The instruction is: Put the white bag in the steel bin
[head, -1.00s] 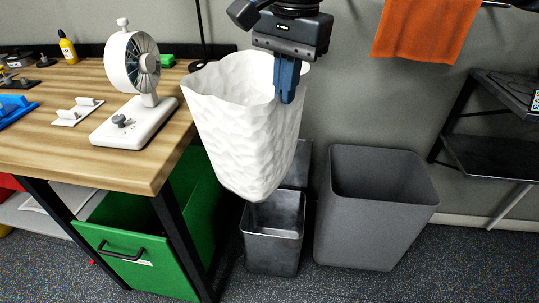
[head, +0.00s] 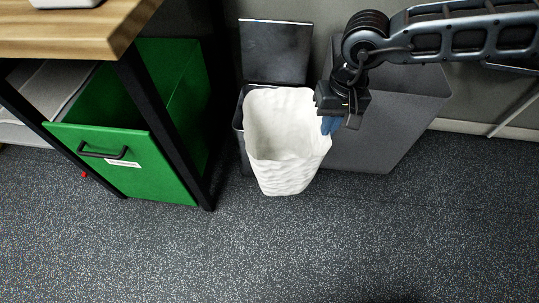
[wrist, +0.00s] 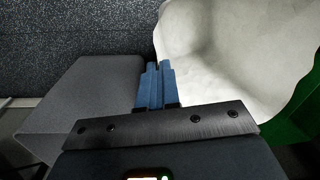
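The white bag (head: 288,140) is open at the top and hangs upright with a crinkled wall. My gripper (head: 329,124) is at the bag's right rim with its blue fingers close together, pinching the rim. In the wrist view the fingers (wrist: 156,85) meet the edge of the bag (wrist: 235,55). The steel bin (head: 240,136) is mostly hidden behind the bag; its left side and raised back panel (head: 276,50) show. The bag overlaps the bin's front in the picture, and I cannot tell whether its bottom is inside the bin.
A grey bin (head: 378,135) stands close on the right, behind my gripper; it also shows in the wrist view (wrist: 85,100). A green bin (head: 125,165) stands left under the wooden table (head: 75,35), beside a black table leg (head: 165,130). The speckled floor in front is clear.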

